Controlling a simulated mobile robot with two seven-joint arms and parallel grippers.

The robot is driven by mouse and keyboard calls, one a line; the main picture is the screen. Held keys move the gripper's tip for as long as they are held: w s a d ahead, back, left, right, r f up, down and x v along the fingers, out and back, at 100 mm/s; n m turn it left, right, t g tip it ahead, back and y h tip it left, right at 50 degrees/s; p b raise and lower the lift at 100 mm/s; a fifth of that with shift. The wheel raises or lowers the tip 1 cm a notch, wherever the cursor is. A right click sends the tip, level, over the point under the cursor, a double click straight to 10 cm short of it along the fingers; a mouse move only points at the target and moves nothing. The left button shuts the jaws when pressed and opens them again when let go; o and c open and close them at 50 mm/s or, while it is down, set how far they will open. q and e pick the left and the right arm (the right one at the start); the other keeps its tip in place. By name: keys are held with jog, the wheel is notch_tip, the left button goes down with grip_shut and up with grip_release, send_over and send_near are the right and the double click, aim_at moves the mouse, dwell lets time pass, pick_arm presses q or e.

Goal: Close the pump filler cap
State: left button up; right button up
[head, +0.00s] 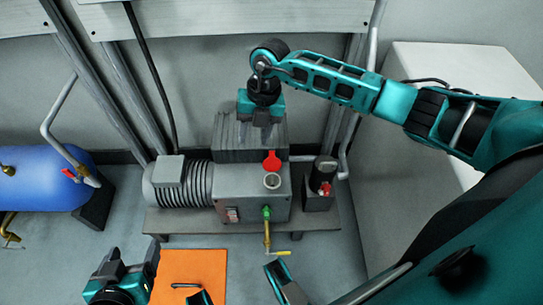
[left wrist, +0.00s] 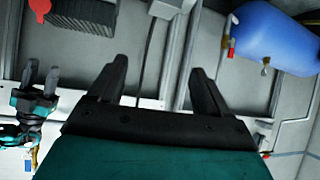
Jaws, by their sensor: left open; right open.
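The pump's grey box (head: 240,194) stands on a low bench. Its filler neck (head: 272,181) shows as an open round hole on top. The red filler cap (head: 271,160) stands raised behind the neck, off the opening; a red part that looks like it shows at the top left of the left wrist view (left wrist: 40,7). My right gripper (head: 262,118) is open, over the dark ribbed block behind the cap, and apart from the cap. My left gripper (head: 133,252) is open and empty, low at the left, in front of the bench; its fingers also show in the left wrist view (left wrist: 158,80).
A ribbed motor (head: 180,184) is left of the box. A blue tank (head: 40,178) is far left.

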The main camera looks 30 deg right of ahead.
jog(key=w+d+h, duration=0.2)
jog(key=d+h, duration=0.1)
jog(key=d, duration=0.3)
jog(key=shift+m, duration=0.4)
jog(key=f+b, duration=0.2)
jog(key=f, duration=0.3)
jog(key=f+b, duration=0.2)
jog(key=f, duration=0.3)
jog(key=shift+a+f, duration=0.2)
jog(key=shift+f, duration=0.2)
pick_arm(q)
jog(key=shift+w+d+f+b, duration=0.1)
jog(key=shift+d+f+b, duration=0.1)
jog(key=shift+d+f, duration=0.35)
jog(key=shift+w+d+f+b, duration=0.1)
jog(key=shift+d+f+b, duration=0.15)
jog(key=shift+f, duration=0.55)
pick_arm(e)
jog(key=shift+f, duration=0.75)
pick_arm(q)
jog(key=shift+a+r+h, duration=0.1)
jog(key=shift+a+h, duration=0.05)
jog(key=shift+h, duration=0.15)
pick_arm(e)
grip_shut()
